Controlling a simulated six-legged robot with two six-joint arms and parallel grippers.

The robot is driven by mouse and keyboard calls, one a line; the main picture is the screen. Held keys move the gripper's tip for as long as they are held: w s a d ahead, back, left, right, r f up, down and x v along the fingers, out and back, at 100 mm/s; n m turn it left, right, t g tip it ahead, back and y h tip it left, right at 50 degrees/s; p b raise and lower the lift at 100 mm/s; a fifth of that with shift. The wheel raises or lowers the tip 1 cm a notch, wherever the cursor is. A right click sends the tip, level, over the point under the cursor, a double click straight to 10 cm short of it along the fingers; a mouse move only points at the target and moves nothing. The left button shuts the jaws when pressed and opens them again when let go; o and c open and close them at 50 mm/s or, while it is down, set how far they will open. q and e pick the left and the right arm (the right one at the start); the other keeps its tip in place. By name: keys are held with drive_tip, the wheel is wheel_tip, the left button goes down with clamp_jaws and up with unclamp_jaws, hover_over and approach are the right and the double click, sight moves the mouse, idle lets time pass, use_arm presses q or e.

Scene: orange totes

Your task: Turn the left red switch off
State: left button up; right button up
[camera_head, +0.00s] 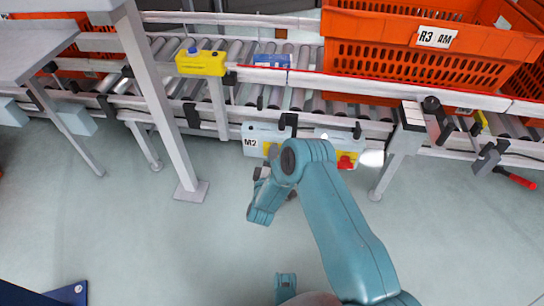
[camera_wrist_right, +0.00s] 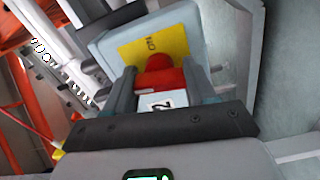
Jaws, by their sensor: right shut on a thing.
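The left switch box (camera_head: 252,140), marked M2, hangs under the conveyor's front rail in the head view. My right gripper (camera_head: 266,172) is at this box, and the gripper and arm hide its red switch there. In the right wrist view, the red switch (camera_wrist_right: 158,72) sits on a yellow plate (camera_wrist_right: 150,48) marked ON, on a grey box (camera_wrist_right: 112,36). My right gripper (camera_wrist_right: 160,82) is shut on the red switch, one finger on each side. A second red switch (camera_head: 345,160) shows on the box to the right. My left gripper is not in view.
An orange tote (camera_head: 385,70) labelled R3 AM stands on the roller conveyor (camera_head: 302,101). A grey post (camera_head: 160,100) stands left of my right arm. The floor in front is mostly clear.

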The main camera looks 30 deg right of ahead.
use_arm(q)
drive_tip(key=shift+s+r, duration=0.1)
use_arm(e)
drive_tip(key=shift+w+r+n, duration=0.1)
drive_tip(key=shift+n, duration=0.7)
drive_tip(key=o, duration=1)
drive_tip(key=shift+o, duration=0.2)
use_arm(q)
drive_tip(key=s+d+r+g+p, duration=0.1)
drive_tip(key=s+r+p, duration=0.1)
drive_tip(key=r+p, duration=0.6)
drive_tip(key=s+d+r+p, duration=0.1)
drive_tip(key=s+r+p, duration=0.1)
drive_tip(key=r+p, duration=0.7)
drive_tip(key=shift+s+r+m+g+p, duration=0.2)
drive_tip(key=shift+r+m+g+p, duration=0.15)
drive_tip(key=shift+p, duration=0.35)
use_arm(e)
drive_tip(key=v, duration=1.6)
drive_tip(key=shift+s, duration=0.2)
